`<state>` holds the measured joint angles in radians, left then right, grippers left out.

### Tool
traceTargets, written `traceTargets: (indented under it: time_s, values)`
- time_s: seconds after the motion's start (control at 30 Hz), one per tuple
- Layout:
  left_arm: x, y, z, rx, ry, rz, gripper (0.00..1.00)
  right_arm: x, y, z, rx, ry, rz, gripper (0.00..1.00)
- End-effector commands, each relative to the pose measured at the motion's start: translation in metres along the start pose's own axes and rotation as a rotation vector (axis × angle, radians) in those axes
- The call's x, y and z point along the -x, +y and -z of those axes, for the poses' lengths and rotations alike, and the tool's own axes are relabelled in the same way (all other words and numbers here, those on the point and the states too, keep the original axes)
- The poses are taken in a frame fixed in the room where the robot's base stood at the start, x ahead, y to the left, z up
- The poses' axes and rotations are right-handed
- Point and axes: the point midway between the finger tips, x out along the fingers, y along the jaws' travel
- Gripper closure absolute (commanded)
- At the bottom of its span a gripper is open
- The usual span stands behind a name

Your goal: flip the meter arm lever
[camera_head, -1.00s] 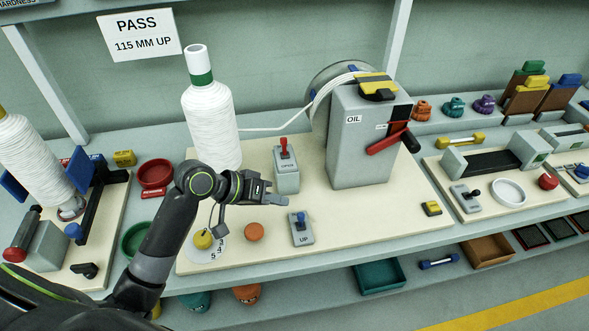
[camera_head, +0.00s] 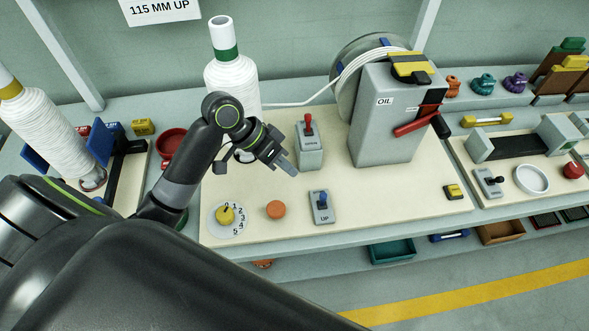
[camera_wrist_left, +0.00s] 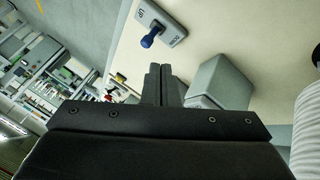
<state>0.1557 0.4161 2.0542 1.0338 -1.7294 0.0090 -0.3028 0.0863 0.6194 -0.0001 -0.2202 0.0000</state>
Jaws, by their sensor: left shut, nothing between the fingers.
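A grey switch plate (camera_head: 322,212) marked "UP" at its near end carries a blue-knobbed lever (camera_head: 323,196) on the cream board. The lever also shows in the left wrist view as a blue knob (camera_wrist_left: 148,40) beyond my fingertips. A red-knobbed lever (camera_head: 308,121) stands on a grey box (camera_head: 309,150) behind it. No label reading "meter arm" is legible. My left gripper (camera_head: 288,165) is shut and empty, above the board, left of and behind the blue lever and in front of the grey box, apart from the blue lever. My right gripper is not in view.
A numbered dial with a yellow knob (camera_head: 225,215) and an orange button (camera_head: 276,209) lie left of the blue lever. The oil box (camera_head: 378,130) with a red handle (camera_head: 414,125) stands behind right. A white yarn cone (camera_head: 225,75) stands behind my arm.

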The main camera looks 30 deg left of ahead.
Motion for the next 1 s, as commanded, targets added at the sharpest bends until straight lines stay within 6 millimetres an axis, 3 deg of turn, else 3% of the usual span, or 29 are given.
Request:
traceTargets:
  time_s: [0.5,0.7,1.0]
  values:
    - [-0.075,0.002,0.000,0.004,-0.001,-0.004,1.00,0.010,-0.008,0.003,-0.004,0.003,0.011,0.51]
    - [-0.087,0.001,-0.001,0.001,-0.001,-0.002,1.00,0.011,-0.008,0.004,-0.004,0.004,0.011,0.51]
    - [-0.088,0.001,-0.001,0.000,-0.001,0.000,1.00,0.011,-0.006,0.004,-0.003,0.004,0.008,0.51]
